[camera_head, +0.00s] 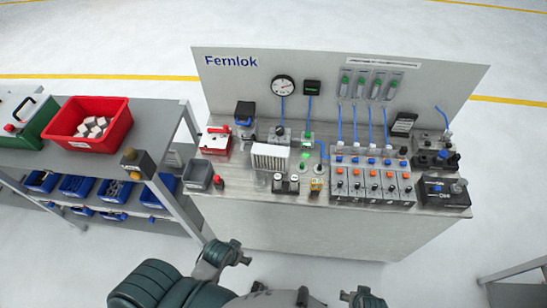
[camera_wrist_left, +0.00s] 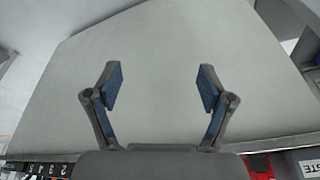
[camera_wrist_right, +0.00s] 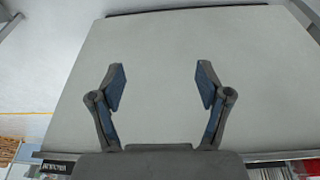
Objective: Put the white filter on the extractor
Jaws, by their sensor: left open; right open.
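A white, ribbed, box-shaped piece (camera_head: 270,157) stands on the workbench in the head view, left of centre; it looks like the white filter. Small fittings stand around its base, and I cannot tell what it rests on. I cannot tell for certain which bench device is the extractor. My left gripper (camera_wrist_left: 160,78) is open and empty in the left wrist view, facing the plain bench front. My right gripper (camera_wrist_right: 160,78) is open and empty in the right wrist view, also before a plain pale panel. Neither gripper touches anything.
The workbench (camera_head: 300,222) has a tall back panel (camera_head: 235,85) with gauges and blue tubes. A control block (camera_head: 372,180) fills its right half. A grey bin (camera_head: 197,175) and red device (camera_head: 215,141) stand left. A side shelf holds a red crate (camera_head: 88,145).

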